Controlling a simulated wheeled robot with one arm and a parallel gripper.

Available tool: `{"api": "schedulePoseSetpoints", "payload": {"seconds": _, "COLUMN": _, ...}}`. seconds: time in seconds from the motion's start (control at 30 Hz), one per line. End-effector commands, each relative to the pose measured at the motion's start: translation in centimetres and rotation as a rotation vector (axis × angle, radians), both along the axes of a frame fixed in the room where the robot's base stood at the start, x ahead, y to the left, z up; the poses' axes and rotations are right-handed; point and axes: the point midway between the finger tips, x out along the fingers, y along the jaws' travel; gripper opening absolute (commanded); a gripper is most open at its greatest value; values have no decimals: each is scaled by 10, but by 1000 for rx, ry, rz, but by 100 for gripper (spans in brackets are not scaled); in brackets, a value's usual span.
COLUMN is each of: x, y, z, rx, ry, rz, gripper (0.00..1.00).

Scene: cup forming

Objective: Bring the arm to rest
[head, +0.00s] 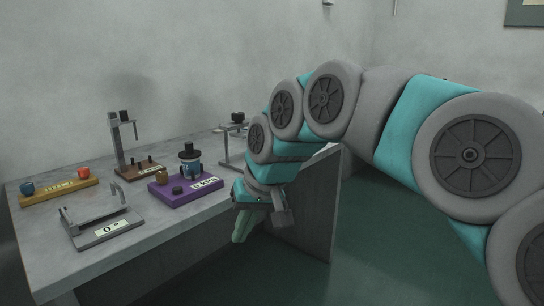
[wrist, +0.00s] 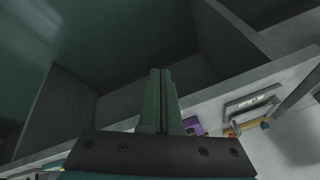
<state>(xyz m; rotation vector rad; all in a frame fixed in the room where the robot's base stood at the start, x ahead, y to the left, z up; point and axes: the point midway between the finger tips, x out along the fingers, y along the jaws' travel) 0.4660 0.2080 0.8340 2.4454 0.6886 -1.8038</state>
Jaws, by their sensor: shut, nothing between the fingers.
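My arm reaches in from the right of the head view and bends down beside the front edge of the table. My gripper (head: 240,238) hangs just off that edge with its green fingers pointing down. In the wrist view the two fingers of my gripper (wrist: 161,75) lie side by side, shut, with nothing between them.
The grey table (head: 150,240) bears a purple tray (head: 203,190) with a dark cup-like piece, a yellow rack (head: 58,192), a grey handled fixture (head: 104,228) and a brown-based stand (head: 138,170). Another stand (head: 234,128) is partly hidden by my arm. Green floor (head: 370,250) is clear.

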Motion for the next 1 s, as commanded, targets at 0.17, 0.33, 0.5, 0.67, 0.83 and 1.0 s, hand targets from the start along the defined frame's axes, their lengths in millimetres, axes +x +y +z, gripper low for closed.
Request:
{"api": "schedulePoseSetpoints", "payload": {"seconds": 0.17, "x": -61, "y": -66, "z": -49, "rx": -121, "ry": 85, "rz": -44, "gripper": 0}}
{"api": "schedulePoseSetpoints", "payload": {"seconds": 0.33, "x": -125, "y": -126, "z": -99, "rx": -221, "ry": 192, "rz": -113, "gripper": 0}}
{"api": "schedulePoseSetpoints", "payload": {"seconds": 0.5, "x": -196, "y": -175, "z": -145, "rx": -291, "ry": 318, "rz": -207, "gripper": 0}}
{"api": "schedulePoseSetpoints", "payload": {"seconds": 0.67, "x": -247, "y": -200, "z": -173, "rx": -317, "ry": 406, "rz": -280, "gripper": 0}}
{"api": "schedulePoseSetpoints", "payload": {"seconds": 0.83, "x": -270, "y": -208, "z": -185, "rx": -325, "ry": 449, "rz": -311, "gripper": 0}}
{"api": "schedulePoseSetpoints", "payload": {"seconds": 1.0, "x": -272, "y": -209, "z": -186, "rx": -325, "ry": 451, "rz": -312, "gripper": 0}}
